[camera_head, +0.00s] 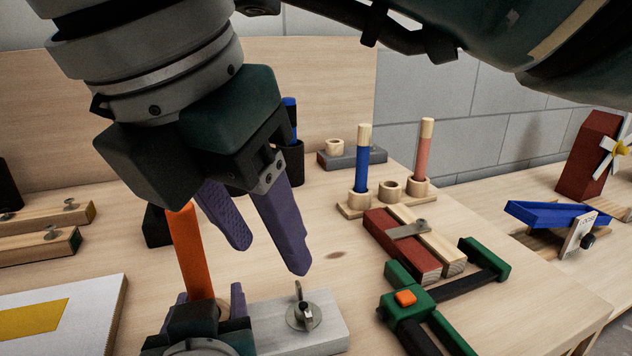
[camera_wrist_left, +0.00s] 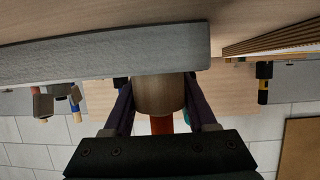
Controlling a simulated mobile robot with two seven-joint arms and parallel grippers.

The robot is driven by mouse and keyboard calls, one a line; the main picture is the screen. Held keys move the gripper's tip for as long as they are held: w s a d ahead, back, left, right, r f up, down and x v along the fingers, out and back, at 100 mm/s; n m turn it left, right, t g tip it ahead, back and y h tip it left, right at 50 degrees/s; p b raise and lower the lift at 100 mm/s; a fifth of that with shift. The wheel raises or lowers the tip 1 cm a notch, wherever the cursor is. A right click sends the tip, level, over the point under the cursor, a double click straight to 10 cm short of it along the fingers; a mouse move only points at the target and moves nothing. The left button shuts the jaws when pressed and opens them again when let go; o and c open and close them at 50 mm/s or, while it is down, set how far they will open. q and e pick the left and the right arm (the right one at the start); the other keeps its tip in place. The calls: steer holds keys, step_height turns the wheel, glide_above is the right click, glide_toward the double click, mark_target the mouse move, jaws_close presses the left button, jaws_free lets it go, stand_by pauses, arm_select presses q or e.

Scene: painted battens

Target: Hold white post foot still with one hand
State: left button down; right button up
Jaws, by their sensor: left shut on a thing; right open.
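The white post foot (camera_head: 325,333) is a pale grey-white block low in the head view, with a metal wing nut (camera_head: 303,314) on top. An orange post (camera_head: 190,250) stands upright beside the wing nut, at the block's left end. My left gripper (camera_head: 209,297) is at the base of the post. In the left wrist view its fingers are shut on a round wooden collar (camera_wrist_left: 160,95) next to the pale block (camera_wrist_left: 100,55), with the orange post (camera_wrist_left: 162,125) behind. My right gripper (camera_head: 270,256) is open and empty above the foot, right of the post.
A green and black clamp (camera_head: 405,298) and a red block with a wooden strip (camera_head: 405,243) lie to the right. A peg rack (camera_head: 391,196) with blue and pink pegs stands behind. A white board with a yellow patch (camera_head: 60,318) lies left. Bare table shows around the right fingertips.

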stand_by(0.4)
arm_select(q)
steer(key=shift+c, duration=0.6)
jaws_free()
steer(key=v, duration=1.2)
steer(key=shift+s, duration=0.1)
